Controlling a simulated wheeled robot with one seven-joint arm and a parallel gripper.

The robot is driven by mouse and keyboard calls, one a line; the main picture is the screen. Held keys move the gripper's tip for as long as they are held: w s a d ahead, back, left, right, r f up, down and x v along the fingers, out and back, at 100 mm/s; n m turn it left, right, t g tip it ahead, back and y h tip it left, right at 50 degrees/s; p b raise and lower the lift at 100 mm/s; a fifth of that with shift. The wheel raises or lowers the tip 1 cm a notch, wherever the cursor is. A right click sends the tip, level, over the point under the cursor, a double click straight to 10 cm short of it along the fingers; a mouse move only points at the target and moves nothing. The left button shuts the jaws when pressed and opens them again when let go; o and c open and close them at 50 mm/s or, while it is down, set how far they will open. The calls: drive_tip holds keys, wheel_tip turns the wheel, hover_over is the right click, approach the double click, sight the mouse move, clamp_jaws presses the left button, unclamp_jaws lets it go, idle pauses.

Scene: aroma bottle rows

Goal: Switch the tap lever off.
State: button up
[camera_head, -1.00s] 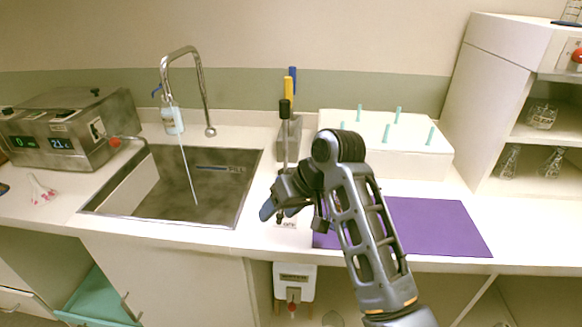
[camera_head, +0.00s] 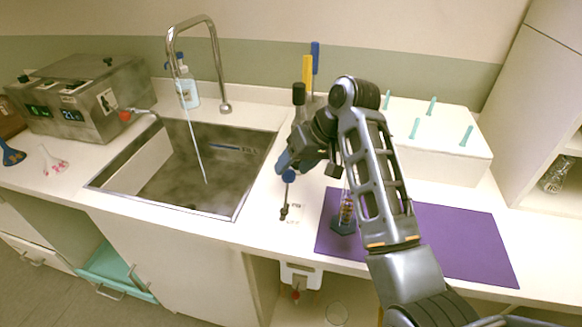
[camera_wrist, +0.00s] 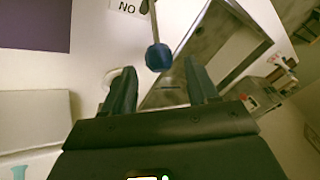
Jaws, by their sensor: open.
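The tap lever (camera_head: 285,195) is a thin upright rod with a blue ball knob on the counter, right of the sink. The blue knob (camera_wrist: 158,57) is large in the wrist view, beyond and between my fingertips, with no clear contact. A label by its foot reads "NO" in that view, perhaps upside down. The curved metal tap (camera_head: 217,62) arches over the sink (camera_head: 238,207), and a pale stream of water (camera_head: 193,140) falls from it. My gripper (camera_head: 283,163) is open and empty, close to the knob; its fingers (camera_wrist: 160,80) point toward the lever.
A purple mat (camera_head: 465,240) with a small vial on a dark base (camera_head: 345,218) lies right of the lever. Behind are a white peg block (camera_head: 440,160) and a holder with tall blue and yellow tools (camera_head: 308,72). A metal bath (camera_head: 75,95) stands left of the sink.

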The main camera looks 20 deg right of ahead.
sight(287, 189)
drive_tip(key=shift+x, duration=1.35)
drive_tip(key=shift+c, duration=0.3)
clamp_jaws()
